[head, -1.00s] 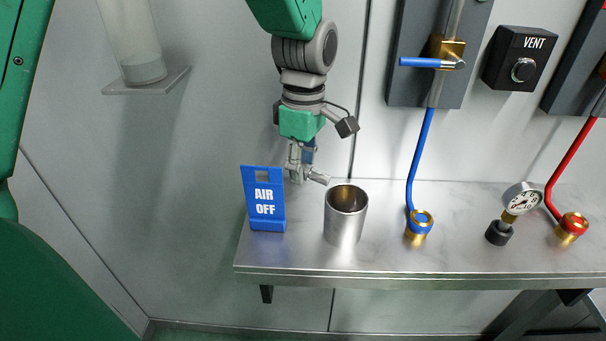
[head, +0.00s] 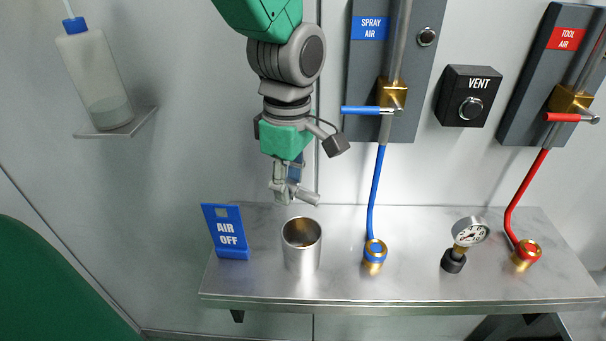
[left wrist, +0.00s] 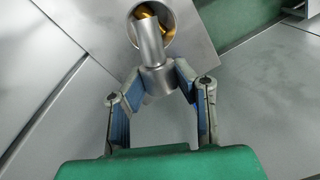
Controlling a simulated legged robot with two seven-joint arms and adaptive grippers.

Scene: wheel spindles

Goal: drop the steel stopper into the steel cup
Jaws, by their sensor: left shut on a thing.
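The steel cup (head: 302,250) stands upright, open at the top, on the shelf. My left gripper (head: 286,192) points down just above and behind its rim, shut on the steel stopper (head: 308,197). The stopper is tilted, its free end pointing right in the head view, over the cup's mouth and apart from it. In the left wrist view the fingers (left wrist: 159,78) pinch the stopper (left wrist: 152,45), which overlaps the cup's round opening (left wrist: 172,20). Something brass-coloured shows inside the cup. My right gripper is not in view.
To the right are a blue-hosed brass fitting (head: 374,255), a gauge (head: 468,235) and a red-hosed fitting (head: 526,255). A bottle (head: 97,80) sits on a wall bracket.

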